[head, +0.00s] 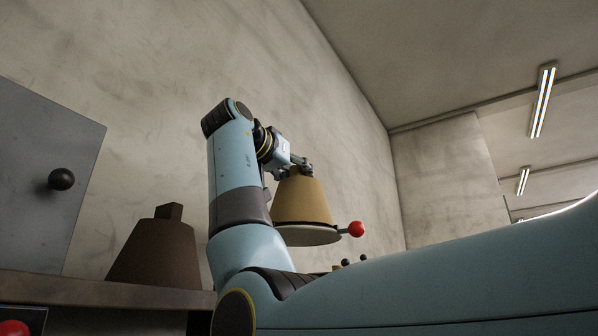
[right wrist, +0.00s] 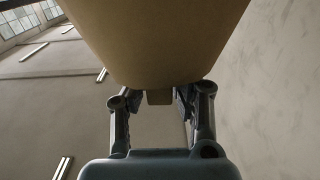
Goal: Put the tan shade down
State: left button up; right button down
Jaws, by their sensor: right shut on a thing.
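The tan shade (head: 302,200), a tapered cone with a dark lower rim, hangs upright at the centre of the head view. My right gripper (head: 303,168) is shut on its top. In the right wrist view the tan shade (right wrist: 160,40) fills the upper middle, and the gripper's fingers (right wrist: 159,97) close around its small top block. A pale round disc (head: 308,237) shows directly under the shade; I cannot tell whether they touch. My left gripper is not in view.
A brown tapered shade (head: 155,255) with a block on top stands on a brown shelf (head: 110,290) at left. A red ball (head: 356,229) sticks out beside the disc. My arm hides the lower right.

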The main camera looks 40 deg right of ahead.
jog(key=shift+w+f, duration=0.1)
jog(key=shift+f, duration=0.4)
jog(key=c, duration=1.2)
grip_release()
jog(key=shift+o, duration=0.2)
jog(key=shift+r, duration=0.15)
jog(key=shift+r, duration=0.4)
jog(key=b+v, duration=0.3)
jog(key=v, duration=0.4)
jog(key=shift+a+r, duration=0.1)
jog(key=shift+a, duration=0.2)
jog(key=shift+d, duration=0.1)
